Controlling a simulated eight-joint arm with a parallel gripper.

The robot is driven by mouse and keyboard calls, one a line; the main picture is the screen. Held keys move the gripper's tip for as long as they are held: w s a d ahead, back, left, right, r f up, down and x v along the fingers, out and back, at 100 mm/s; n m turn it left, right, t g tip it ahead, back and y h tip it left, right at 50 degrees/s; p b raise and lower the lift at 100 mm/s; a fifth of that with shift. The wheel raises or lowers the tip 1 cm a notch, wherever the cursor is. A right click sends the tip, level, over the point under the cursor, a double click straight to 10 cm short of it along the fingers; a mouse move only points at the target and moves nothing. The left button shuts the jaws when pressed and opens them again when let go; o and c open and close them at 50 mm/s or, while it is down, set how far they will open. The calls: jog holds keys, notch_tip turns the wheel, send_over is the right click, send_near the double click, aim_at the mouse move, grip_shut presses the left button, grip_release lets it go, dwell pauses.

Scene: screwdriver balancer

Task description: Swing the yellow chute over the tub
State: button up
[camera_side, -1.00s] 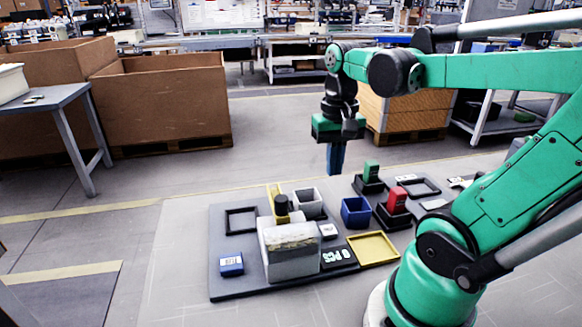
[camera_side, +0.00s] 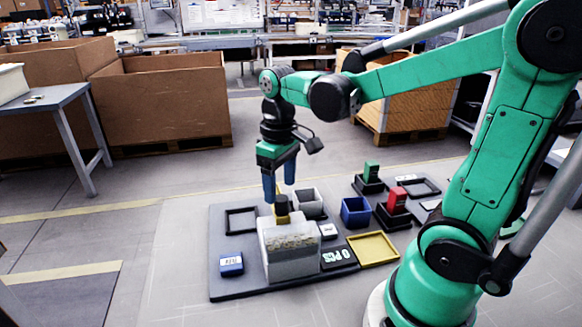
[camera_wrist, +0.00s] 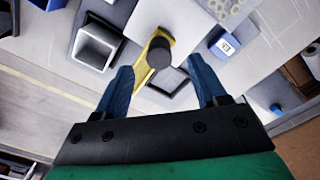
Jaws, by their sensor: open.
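The yellow chute (camera_side: 276,191) is at the back of the pale hopper (camera_side: 291,262), with a black knob (camera_side: 282,203) by it. In the wrist view the yellow chute (camera_wrist: 146,68) is a narrow strip beside the round black knob (camera_wrist: 162,53). My gripper (camera_side: 279,187) is open above and behind the knob. In the wrist view its blue fingers (camera_wrist: 161,70) stand either side of the chute and knob, with gaps visible. A grey open tub (camera_side: 317,208) stands right of the chute, and it also shows in the wrist view (camera_wrist: 97,47).
A blue bin (camera_side: 355,213) stands right of the grey tub. A yellow tray (camera_side: 373,248) lies front right. A black frame (camera_side: 241,221) and a blue block (camera_side: 231,265) are on the left. Red (camera_side: 397,200) and green (camera_side: 371,170) blocks sit in dark holders.

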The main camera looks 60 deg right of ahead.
aim_at(281, 198)
jog(key=shift+f, duration=1.95)
grip_shut()
